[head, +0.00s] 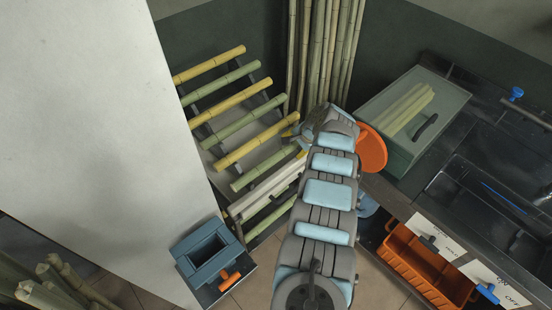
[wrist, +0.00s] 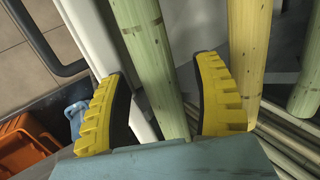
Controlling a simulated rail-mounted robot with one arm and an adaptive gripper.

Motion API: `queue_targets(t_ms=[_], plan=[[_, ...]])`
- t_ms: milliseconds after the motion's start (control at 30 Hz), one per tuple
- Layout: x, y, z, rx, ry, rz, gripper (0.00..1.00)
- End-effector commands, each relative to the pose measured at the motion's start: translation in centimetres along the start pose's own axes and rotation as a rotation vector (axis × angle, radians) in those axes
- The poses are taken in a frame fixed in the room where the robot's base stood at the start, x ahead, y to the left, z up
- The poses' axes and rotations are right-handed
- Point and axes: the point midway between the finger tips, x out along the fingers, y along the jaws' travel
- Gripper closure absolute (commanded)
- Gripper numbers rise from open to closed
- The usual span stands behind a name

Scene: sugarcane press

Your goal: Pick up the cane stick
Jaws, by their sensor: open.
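Several cane sticks, green and yellow, lie side by side across a slanted rack in the head view. My gripper (head: 295,143) is at the right ends of the lower sticks, mostly hidden by my arm. In the wrist view my gripper (wrist: 160,103) is open, with yellow ribbed fingertips. A green cane stick (wrist: 152,60) runs between the fingers, with gaps to both; it appears to be the lower green stick (head: 262,169) in the head view. A yellow cane stick (wrist: 250,45) passes just right of the right finger. I cannot tell the finger depth exactly.
White bars (head: 268,190) lie below the green stick. Tall canes (head: 328,45) stand behind the rack. A glass-topped box (head: 400,115) and an orange bin (head: 428,268) are at right. A white panel (head: 85,110) and a blue-grey box (head: 207,255) are at left.

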Motion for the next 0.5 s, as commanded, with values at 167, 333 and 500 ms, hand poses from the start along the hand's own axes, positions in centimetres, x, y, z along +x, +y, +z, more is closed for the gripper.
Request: queue_targets(t_ms=[167, 333, 500], plan=[[-0.01, 0.01, 0.0, 0.0, 0.0, 0.0, 0.6], [0.0, 0.02, 0.0, 0.0, 0.0, 0.0, 1.0], [0.05, 0.06, 0.02, 0.0, 0.0, 0.001, 1.0]])
